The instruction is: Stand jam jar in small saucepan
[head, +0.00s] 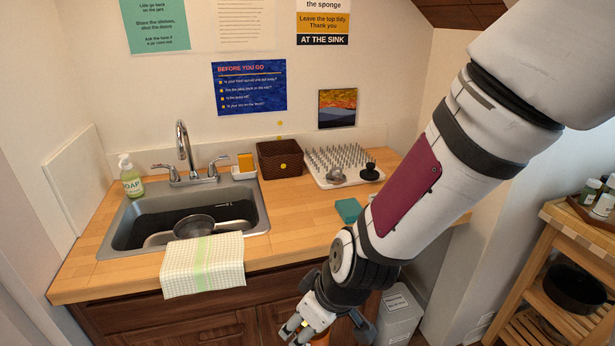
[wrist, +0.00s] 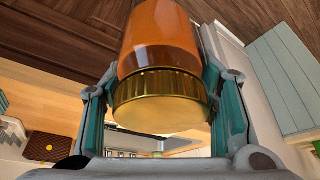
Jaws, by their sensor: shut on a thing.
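The jam jar (wrist: 160,45) is orange with a gold lid (wrist: 158,95). In the wrist view it sits between both fingers of my gripper (wrist: 160,105), lid end nearest the camera. In the head view my gripper (head: 304,329) is low in front of the cabinet, below the counter edge. A bit of the orange jar (head: 320,340) shows at the bottom edge; the rest is cut off. A round dark-bottomed metal pan (head: 193,226) rests in the sink. A black pot (head: 576,289) stands on the right trolley shelf. I cannot tell which is the small saucepan.
The sink (head: 256,215) has a checked towel (head: 203,266) over its front edge. A brown basket (head: 281,158), a spiked drying rack (head: 325,158) and a teal sponge (head: 348,210) are on the counter (head: 295,220). A grey bin (head: 399,317) stands below.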

